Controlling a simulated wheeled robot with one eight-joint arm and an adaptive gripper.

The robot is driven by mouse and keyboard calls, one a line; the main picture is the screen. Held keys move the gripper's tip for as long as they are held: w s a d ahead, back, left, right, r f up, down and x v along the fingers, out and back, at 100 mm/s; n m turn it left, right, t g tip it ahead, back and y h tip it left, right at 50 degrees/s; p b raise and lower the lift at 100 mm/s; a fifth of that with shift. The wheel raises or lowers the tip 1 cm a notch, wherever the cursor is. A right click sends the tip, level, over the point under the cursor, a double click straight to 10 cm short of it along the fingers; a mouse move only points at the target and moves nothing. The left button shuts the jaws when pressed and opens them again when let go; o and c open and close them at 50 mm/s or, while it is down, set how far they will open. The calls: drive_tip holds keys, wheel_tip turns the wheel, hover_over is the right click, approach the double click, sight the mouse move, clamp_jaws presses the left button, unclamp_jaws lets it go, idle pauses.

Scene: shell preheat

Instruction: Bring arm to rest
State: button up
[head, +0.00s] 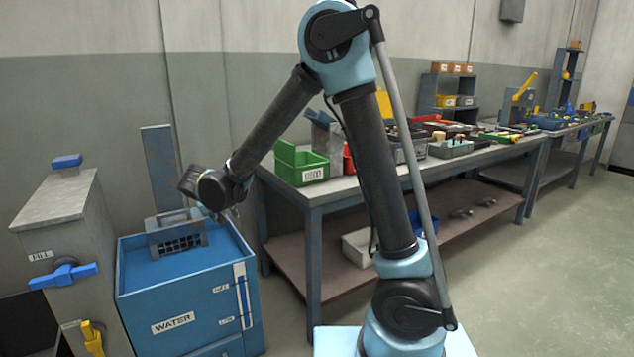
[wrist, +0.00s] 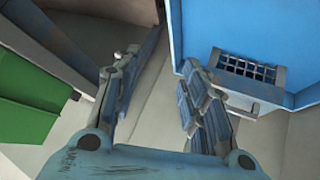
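My gripper (wrist: 158,72) shows in the wrist view with its two fingers apart and nothing between them. Bare floor shows through the gap. In the head view my arm rises from its base, bends at the top and comes down to the left, with its wrist end in front of the wall near the blue tank. A grey metal basket with a grid front (head: 177,235) sits at the top of the blue WATER tank (head: 185,285). In the wrist view the basket (wrist: 248,75) lies right of the fingers, apart from them.
A grey cabinet (head: 75,225) with blue and yellow handles stands left of the tank. A workbench (head: 350,188) runs along the wall to the right, holding a green bin (head: 300,165) and several tools and trays. Open floor (head: 555,240) lies at the right.

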drive_tip(key=s+d+r+m+g+h, duration=0.1)
drive_tip(key=d+r+g, duration=0.15)
drive_tip(key=d, duration=1.35)
drive_tip(key=s+d+r+m+g+h, duration=0.1)
drive_tip(key=d+r, duration=0.3)
drive_tip(key=d, duration=1.3)
drive_tip(key=s+d+f+g, duration=0.2)
drive_tip(key=s+d, duration=0.8)
drive_tip(key=d, duration=0.2)
drive_tip(key=s+d+f+y, duration=0.1)
drive_tip(key=s+d+f, duration=0.1)
drive_tip(key=s, duration=0.4)
drive_tip(key=s+d+f+m+g+y, duration=0.1)
drive_tip(key=s+d+f, duration=0.2)
drive_tip(key=s, duration=0.3)
drive_tip(key=shift+d+f, duration=0.2)
drive_tip(key=shift+f, duration=0.4)
drive_tip(key=shift+c, duration=0.8)
